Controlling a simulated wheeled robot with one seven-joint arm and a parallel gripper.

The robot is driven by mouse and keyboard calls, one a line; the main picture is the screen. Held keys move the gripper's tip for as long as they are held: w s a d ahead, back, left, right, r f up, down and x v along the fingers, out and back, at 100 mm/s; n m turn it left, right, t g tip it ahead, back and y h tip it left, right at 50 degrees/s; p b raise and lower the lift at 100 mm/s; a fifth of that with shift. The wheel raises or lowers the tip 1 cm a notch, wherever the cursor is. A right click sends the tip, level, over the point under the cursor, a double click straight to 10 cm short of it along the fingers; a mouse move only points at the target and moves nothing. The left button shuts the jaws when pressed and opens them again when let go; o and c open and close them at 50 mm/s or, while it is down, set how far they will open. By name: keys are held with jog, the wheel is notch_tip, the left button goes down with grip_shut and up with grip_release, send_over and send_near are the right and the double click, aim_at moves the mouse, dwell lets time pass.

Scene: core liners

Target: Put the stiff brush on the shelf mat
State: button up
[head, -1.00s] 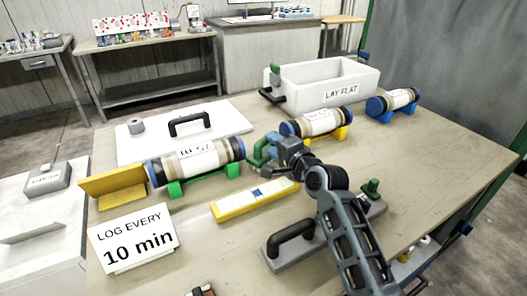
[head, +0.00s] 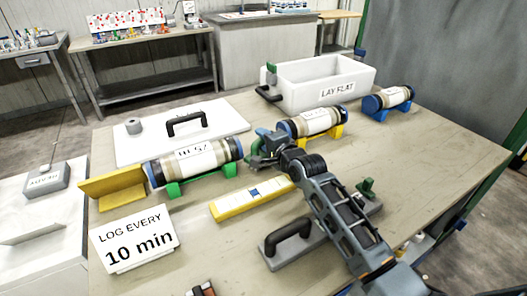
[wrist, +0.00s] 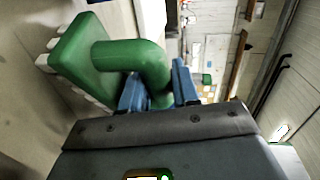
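The stiff brush is green, with a looped handle and pale bristles. It fills the left of the wrist view (wrist: 90,60), its bristles facing lower left. My gripper (wrist: 160,88) has its two blue fingers on either side of the handle and appears shut on it. In the head view my gripper (head: 258,150) is over the middle of the table, between two core tubes. There the brush (head: 253,143) is mostly hidden behind the fingers. I cannot pick out the shelf mat in either view.
A core tube on a green cradle (head: 205,175) lies left of my gripper, another on a yellow cradle (head: 312,122) lies right. A yellow-and-white bar (head: 250,197) and a grey block with a black handle (head: 285,245) are nearer. A white trough (head: 320,78) stands behind.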

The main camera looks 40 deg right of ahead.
grip_shut()
